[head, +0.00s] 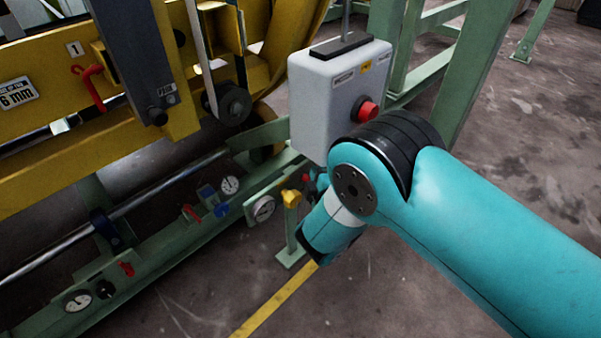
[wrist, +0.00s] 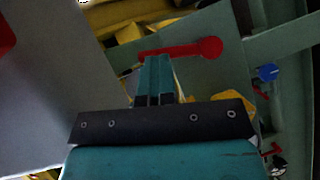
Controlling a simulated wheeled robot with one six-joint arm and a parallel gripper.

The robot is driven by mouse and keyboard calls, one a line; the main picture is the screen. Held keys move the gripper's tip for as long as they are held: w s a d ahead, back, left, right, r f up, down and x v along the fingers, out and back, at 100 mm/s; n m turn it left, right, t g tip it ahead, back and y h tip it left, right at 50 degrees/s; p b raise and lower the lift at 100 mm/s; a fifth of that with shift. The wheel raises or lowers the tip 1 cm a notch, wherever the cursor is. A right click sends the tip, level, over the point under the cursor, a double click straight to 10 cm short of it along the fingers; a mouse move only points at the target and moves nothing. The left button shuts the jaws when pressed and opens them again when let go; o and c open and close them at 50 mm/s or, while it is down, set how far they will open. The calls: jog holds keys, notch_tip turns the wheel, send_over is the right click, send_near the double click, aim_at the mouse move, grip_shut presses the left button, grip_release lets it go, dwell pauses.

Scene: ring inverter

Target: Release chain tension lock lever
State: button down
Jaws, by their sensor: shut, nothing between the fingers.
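A red lever (wrist: 200,48) with a round end lies across a grey-green plate in the wrist view. It looks like the lock lever, though no label on it is readable. My gripper (wrist: 157,60) is shut and empty, its teal fingertips overlapping the lever's left part in the picture. Whether they touch it I cannot tell. In the head view my wrist hides most of this spot, and only a small red part (head: 305,178) shows beside it.
A grey control box (head: 335,95) with a red button (head: 368,110) stands just above my wrist. Another red lever (head: 90,88) is on the yellow beam. Open floor lies at right.

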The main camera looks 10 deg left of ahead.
jog(key=shift+w+a+r, duration=0.1)
jog(key=shift+a+r, duration=0.2)
jog(key=shift+r, duration=0.1)
jog(key=s+a+b+v, duration=0.1)
jog(key=a+b+v, duration=0.1)
jog(key=b+v, duration=1)
jog(key=shift+s+d, duration=0.25)
jog(key=shift+s, duration=0.25)
